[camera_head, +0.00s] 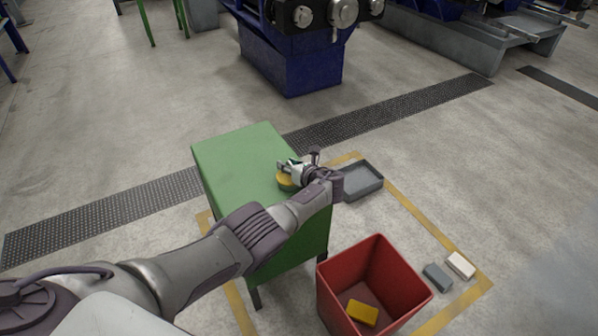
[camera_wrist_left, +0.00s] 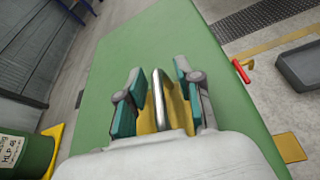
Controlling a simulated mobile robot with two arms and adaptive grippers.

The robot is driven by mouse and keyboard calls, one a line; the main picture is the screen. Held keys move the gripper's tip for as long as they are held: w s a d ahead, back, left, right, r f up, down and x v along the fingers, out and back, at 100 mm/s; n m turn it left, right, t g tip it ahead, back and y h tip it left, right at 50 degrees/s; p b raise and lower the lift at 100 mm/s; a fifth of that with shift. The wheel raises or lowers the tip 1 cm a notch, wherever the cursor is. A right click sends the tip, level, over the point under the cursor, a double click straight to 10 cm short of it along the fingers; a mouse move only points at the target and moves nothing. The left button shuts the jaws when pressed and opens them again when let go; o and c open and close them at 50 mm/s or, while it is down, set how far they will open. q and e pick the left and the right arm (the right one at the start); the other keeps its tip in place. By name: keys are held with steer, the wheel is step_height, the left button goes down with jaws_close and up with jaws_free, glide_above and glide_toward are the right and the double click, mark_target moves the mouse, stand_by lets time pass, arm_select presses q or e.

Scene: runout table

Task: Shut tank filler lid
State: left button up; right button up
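The green tank (camera_head: 235,155) stands in the middle of the head view, and its top also fills much of the left wrist view (camera_wrist_left: 115,60). A yellow lid (camera_head: 285,183) shows at my left gripper (camera_head: 287,170), partly hidden by it. In the left wrist view, the yellow lid (camera_wrist_left: 179,108) lies between and behind the fingers, with a steel bar (camera_wrist_left: 158,98) in front of it. My left gripper (camera_wrist_left: 160,85) is open, with one teal-padded finger on each side of the bar and gaps showing. Whether the lid is raised or flat cannot be told. My right gripper is not in view.
A grey tray (camera_head: 362,180) lies right of the tank. A red bin (camera_head: 370,262) holding a yellow block (camera_head: 362,313) stands in front. Grey (camera_head: 437,277) and white (camera_head: 460,265) blocks lie on the floor. A red handle (camera_wrist_left: 241,71) is at the tank's edge.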

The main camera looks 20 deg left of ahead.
arm_select(q)
steer(key=v, duration=1.1)
steer(key=shift+s, duration=0.2)
